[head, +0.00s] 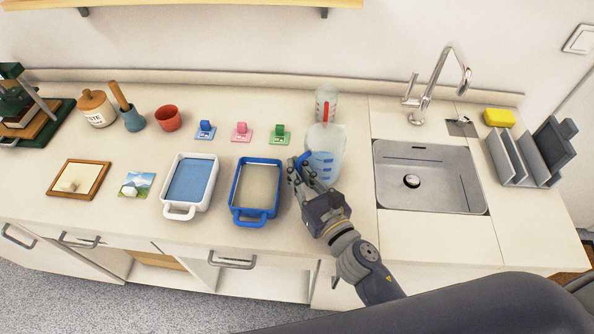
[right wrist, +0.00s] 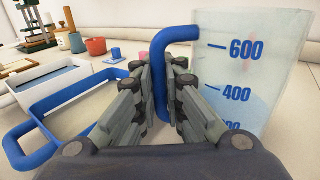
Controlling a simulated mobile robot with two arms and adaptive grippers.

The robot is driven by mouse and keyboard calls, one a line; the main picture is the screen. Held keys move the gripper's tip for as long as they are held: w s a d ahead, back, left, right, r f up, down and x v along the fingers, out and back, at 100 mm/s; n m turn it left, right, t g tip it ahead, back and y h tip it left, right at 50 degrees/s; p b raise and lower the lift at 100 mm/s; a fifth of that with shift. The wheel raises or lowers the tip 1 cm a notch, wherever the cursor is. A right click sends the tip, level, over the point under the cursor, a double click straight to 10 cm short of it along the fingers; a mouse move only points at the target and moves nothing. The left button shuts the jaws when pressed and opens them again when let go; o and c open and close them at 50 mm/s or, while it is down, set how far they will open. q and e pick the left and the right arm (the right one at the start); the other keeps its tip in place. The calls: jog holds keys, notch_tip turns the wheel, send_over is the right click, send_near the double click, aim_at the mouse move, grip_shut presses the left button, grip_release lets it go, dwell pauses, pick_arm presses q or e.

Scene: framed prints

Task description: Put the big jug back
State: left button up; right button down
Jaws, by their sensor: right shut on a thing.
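The big jug (head: 326,150) is clear with blue measure marks and a blue handle. It stands upright on the counter, left of the sink, and holds some pale liquid or tint. My right gripper (head: 303,176) is at its left side, shut on the blue handle. In the right wrist view the handle (right wrist: 161,75) runs between the fingers (right wrist: 162,95), with the jug body (right wrist: 245,75) to the right. A smaller jug (head: 326,101) with a red handle stands behind the big jug. My left gripper is not in view.
A blue-rimmed tray (head: 254,215) sits just left of my right gripper, with a white tray (head: 181,211) beyond it. The sink (head: 430,178) is to the right, with a dish rack (head: 525,155) past it. Small blue, pink and green stands (head: 280,135) line the back.

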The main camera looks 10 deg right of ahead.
jog(key=c, duration=1.7)
grip_release()
jog(key=shift+f, duration=0.1)
jog(key=shift+r, duration=0.2)
jog(key=b+v, duration=0.2)
jog(key=v, duration=0.3)
jog(key=b+v, duration=0.2)
jog(key=v, duration=0.4)
jog(key=shift+f+b, duration=0.2)
jog(key=shift+b, duration=0.2)
jog(key=shift+s+d+r, duration=0.2)
jog(key=shift+s, duration=0.3)
